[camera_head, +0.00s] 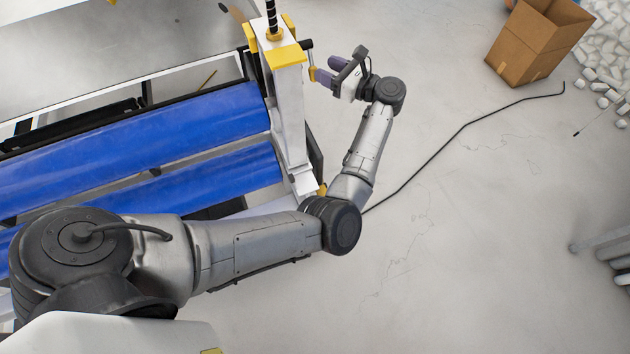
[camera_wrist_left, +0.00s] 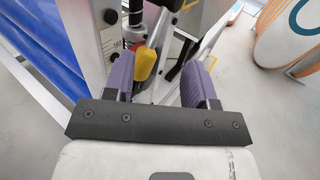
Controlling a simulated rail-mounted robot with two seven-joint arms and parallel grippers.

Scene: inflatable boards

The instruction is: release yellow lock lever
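The yellow lock lever (camera_wrist_left: 145,63) shows in the left wrist view between my two purple finger pads, nearer the left pad. In the head view it is a small yellow piece (camera_head: 312,74) at the right side of the white machine post. My left gripper (camera_wrist_left: 160,80) is open, with a wide gap to the right of the lever; I cannot tell whether the left pad touches it. In the head view my left gripper (camera_head: 325,77) is beside the post, fingers pointing toward it. The lever's root is partly hidden. My right gripper is not in view.
The white post (camera_head: 289,115) has yellow caps and stands at the end of blue rollers (camera_head: 130,140). A cardboard box (camera_head: 535,45) and white foam pieces are at the upper right. A black cable (camera_head: 460,130) crosses the floor. The floor right of my arm is mostly clear.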

